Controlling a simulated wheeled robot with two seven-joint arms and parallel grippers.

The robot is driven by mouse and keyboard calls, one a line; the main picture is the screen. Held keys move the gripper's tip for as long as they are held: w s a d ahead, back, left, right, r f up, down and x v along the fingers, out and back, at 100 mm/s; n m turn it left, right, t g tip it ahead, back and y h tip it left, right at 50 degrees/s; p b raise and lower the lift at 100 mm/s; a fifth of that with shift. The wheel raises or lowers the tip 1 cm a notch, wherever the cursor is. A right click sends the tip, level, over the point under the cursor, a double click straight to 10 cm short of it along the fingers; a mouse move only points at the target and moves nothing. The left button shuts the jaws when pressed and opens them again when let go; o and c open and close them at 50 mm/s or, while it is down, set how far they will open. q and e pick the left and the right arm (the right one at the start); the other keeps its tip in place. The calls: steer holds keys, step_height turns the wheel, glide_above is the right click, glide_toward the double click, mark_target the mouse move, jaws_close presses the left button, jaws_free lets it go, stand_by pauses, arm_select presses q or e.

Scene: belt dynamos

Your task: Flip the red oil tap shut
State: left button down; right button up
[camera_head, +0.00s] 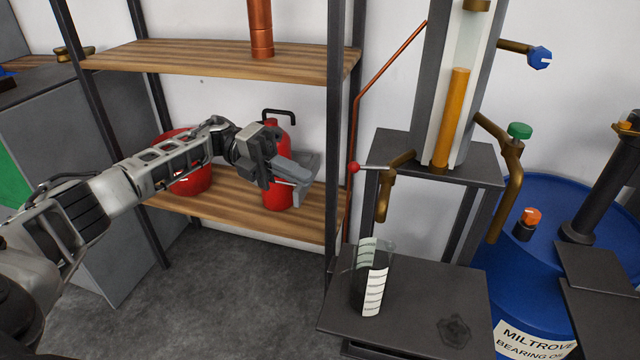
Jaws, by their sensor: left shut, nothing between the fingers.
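The red oil tap is a brass spout (392,183) at the left edge of the dark stand, below the sight tube. Its thin lever ends in a red ball (353,168) and lies about level, pointing left. My left gripper (303,178) is shut and empty. I see no contact with the lever. My right gripper is not in view.
A clear measuring beaker (371,278) stands on the low dark table (440,310) below the spout. The sight tube (452,115) holds amber oil. A shelf post (335,140) stands between my gripper and the tap in the picture. A blue drum (550,240) stands at right.

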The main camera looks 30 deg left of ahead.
arm_select(q)
steer(key=shift+a+r, duration=0.15)
steer(key=shift+a, duration=1.45)
